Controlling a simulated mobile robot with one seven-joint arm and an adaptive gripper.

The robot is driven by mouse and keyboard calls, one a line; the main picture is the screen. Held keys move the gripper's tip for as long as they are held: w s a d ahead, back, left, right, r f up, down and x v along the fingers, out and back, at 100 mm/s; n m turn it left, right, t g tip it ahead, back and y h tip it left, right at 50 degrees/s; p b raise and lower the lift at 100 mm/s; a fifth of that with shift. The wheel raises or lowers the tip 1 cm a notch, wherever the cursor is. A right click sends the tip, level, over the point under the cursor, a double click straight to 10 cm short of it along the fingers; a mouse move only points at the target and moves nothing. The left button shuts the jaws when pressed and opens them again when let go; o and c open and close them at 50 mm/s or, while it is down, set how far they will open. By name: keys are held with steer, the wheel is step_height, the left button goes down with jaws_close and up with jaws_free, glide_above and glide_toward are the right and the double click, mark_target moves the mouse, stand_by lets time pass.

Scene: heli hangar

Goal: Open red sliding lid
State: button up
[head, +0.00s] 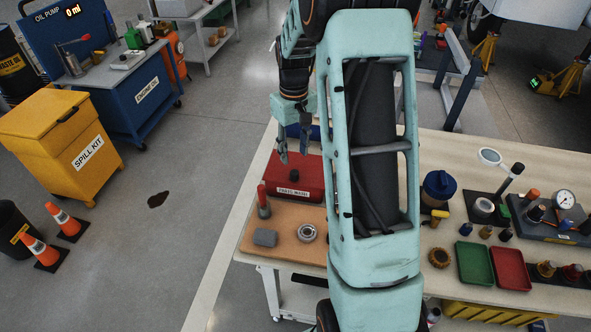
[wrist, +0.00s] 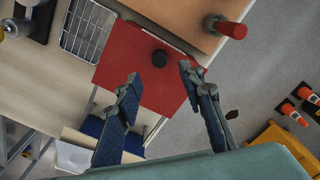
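The red sliding lid (head: 312,167) tops a red box with a white label reading "PARTS WASH" (head: 292,191) on the table. A small black knob (head: 294,175) stands on the lid. My gripper (head: 293,153) is open and empty above the lid. In the wrist view its fingertips (wrist: 159,75) are spread to either side of the knob, apparently apart from it.
A wire basket (wrist: 88,28) lies beside the box. A blue bin (wrist: 92,127) is behind it. Floor left of the table is open.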

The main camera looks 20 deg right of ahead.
mark_target(295, 172)
step_height(295, 172, down, 8)
steer(key=shift+f, duration=0.2)
jaws_close()
stand_by(0.4)
